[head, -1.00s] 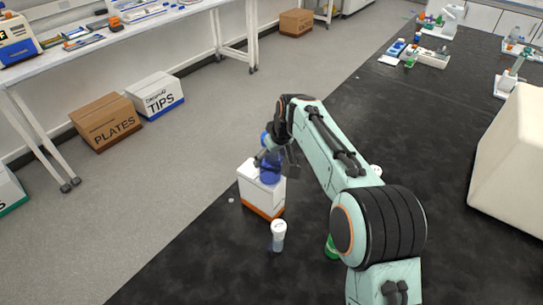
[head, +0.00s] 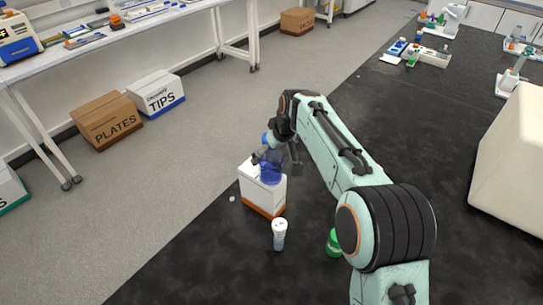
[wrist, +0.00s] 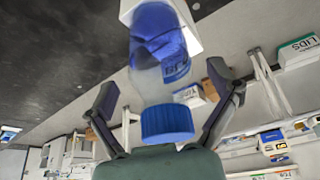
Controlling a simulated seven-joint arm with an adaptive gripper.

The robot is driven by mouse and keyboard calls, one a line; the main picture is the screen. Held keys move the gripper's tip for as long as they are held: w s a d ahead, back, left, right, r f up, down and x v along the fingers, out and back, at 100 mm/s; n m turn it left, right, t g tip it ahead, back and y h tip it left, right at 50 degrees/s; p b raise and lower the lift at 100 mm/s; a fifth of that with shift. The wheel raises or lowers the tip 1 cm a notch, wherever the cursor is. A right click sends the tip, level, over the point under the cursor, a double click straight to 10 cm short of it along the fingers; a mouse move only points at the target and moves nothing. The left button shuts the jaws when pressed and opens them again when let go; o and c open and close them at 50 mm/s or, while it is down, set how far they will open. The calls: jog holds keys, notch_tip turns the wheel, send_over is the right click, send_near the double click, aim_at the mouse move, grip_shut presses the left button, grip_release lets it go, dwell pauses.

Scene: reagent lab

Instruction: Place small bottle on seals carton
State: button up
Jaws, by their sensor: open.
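The small bottle (head: 271,171) is clear with blue liquid and a blue cap. It stands upright on top of the white, orange-based carton (head: 262,196), which I take for the seals carton; no label is readable. My gripper (head: 277,157) is over the carton with its fingers spread on either side of the bottle. In the wrist view, the bottle (wrist: 160,55) lies between the open fingers of my gripper (wrist: 165,92), with a gap on both sides. Its blue cap is close to my palm, and the white carton top (wrist: 187,22) shows behind its base.
A white-capped vial (head: 279,236) and a green-capped bottle (head: 334,243) stand on the dark bench (head: 215,255) near the carton. A large cream block (head: 515,155) is at the right. Racks and small bottles (head: 425,55) are at the far end. The bench's left edge runs close to the carton.

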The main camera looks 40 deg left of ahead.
jog(key=v, duration=1)
jog(key=shift+r, duration=0.35)
jog(key=shift+d, duration=0.2)
jog(key=s+d+m+h, duration=0.2)
jog(key=s+d+m, duration=0.2)
jog(key=d, duration=0.9)
jog(key=s+d+m+h, duration=0.1)
jog(key=s+d+m, duration=0.3)
jog(key=d, duration=0.9)
jog(key=s+d+f+m+g, duration=0.1)
jog(key=s+d+f+m, duration=0.1)
jog(key=s, duration=0.5)
jog(key=s+d+f+m+g, duration=0.1)
jog(key=s+d+f+m, duration=0.1)
jog(key=s+d+f, duration=0.3)
jog(key=s+d, duration=0.2)
jog(key=s, duration=0.1)
jog(key=shift+s, duration=0.3)
